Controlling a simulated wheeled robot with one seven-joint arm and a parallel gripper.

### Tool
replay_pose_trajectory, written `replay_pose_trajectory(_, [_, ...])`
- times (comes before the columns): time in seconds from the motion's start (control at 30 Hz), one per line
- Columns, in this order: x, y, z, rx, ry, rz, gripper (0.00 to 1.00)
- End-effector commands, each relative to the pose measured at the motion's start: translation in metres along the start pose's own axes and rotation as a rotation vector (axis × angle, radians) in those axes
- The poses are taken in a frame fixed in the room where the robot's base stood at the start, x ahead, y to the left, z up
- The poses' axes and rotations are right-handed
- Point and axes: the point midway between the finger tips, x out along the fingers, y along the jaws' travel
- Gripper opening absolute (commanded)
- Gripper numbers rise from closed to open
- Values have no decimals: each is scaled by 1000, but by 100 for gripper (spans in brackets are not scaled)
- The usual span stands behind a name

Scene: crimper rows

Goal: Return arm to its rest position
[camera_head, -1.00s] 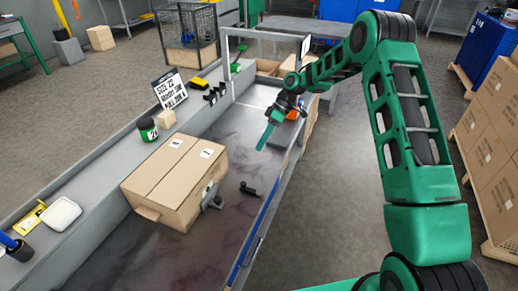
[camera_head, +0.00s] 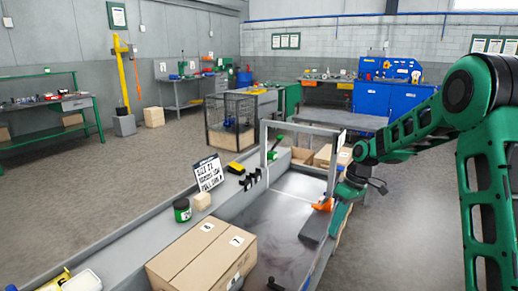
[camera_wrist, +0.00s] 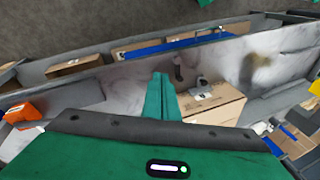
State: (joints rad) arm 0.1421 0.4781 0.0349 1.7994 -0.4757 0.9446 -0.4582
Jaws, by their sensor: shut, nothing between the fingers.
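My arm, green with black joints, comes in from the right of the head view. My gripper (camera_head: 337,220) hangs over the right edge of the grey workbench (camera_head: 285,222), pointing down. In the wrist view my gripper (camera_wrist: 160,88) shows as green fingers together with nothing between them. An orange object (camera_head: 323,204) is close beside it in the head view; whether they touch cannot be told.
A cardboard box (camera_head: 205,255) sits on the bench, with a small dark tool (camera_head: 275,284) beside it. A sign (camera_head: 208,173), a green-black tin (camera_head: 182,210) and a metal frame (camera_head: 265,145) stand farther back. Open floor lies left.

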Motion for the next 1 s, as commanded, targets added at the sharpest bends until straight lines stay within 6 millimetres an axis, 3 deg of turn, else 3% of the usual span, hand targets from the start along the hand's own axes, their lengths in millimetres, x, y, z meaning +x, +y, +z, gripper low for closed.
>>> replay_pose_trajectory(0.03, [-16,-4,16,50,-4,28,0])
replay_pose_trajectory(0.2, [-53,-14,72,238,-15,106,0])
replay_pose_trajectory(0.5, [-100,-50,178,575,-5,220,0])
replay_pose_trajectory(0.73, [-115,-88,260,836,22,279,0])
replay_pose_trajectory(1.0, [-106,-138,346,1121,65,314,0])
